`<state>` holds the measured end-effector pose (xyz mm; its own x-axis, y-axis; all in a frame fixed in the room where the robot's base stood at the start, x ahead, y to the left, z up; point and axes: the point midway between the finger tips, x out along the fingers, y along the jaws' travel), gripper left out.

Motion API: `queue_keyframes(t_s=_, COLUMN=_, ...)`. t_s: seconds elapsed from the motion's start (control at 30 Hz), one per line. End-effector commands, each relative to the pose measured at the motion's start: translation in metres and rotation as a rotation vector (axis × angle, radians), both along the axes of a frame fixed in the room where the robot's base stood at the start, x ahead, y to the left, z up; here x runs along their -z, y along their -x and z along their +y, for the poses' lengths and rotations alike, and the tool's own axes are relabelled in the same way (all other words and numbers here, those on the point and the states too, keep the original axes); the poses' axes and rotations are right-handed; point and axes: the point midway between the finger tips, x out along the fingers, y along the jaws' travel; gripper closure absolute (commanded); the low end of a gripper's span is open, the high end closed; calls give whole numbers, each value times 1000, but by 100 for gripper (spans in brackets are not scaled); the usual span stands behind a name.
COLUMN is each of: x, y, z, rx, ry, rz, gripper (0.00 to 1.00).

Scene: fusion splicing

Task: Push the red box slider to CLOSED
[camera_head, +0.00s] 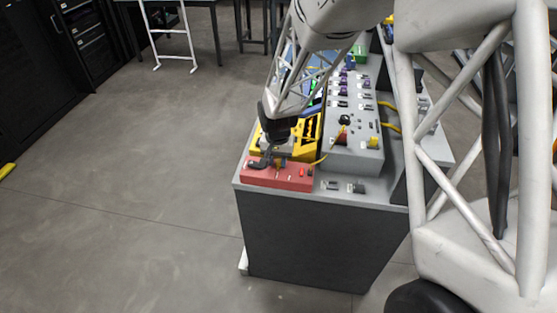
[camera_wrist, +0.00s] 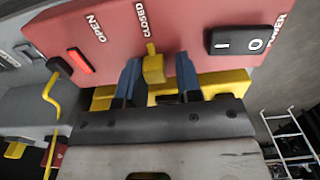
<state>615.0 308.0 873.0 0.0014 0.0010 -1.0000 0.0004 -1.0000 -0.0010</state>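The red box (camera_head: 278,175) lies on the front left of the grey bench. In the wrist view the red box (camera_wrist: 190,25) fills the top, with the words OPEN and CLOSED printed on it. Its yellow slider (camera_wrist: 153,68) stands in line with the word CLOSED, to the right of OPEN. My gripper (camera_wrist: 159,75) is open, with one blue finger on each side of the slider. The left finger is very close to the slider; I cannot tell whether they touch. A clear gap shows to the right finger. In the head view my gripper (camera_head: 270,157) is low over the box's back edge.
A black power rocker switch (camera_wrist: 240,40) and a red button (camera_wrist: 80,61) sit on the same box, either side of the slider. A yellow unit (camera_head: 306,138) stands just behind. A grey panel (camera_head: 352,155) with a yellow cable is to the right. Open floor lies left.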

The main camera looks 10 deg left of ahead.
Motion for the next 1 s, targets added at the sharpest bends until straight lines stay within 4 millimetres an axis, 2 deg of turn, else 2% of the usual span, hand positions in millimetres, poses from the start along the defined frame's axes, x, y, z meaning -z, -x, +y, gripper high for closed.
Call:
queue_keyframes(t_s=0.37, x=-9, y=0, z=-1, rx=0, ry=0, rz=0, gripper=68)
queue_keyframes(t_s=0.8, x=-60, y=0, z=0, rx=0, ry=-1, rz=-2, gripper=68)
queue_keyframes(t_s=1.0, x=-75, y=0, z=0, rx=0, ry=0, rz=0, gripper=68)
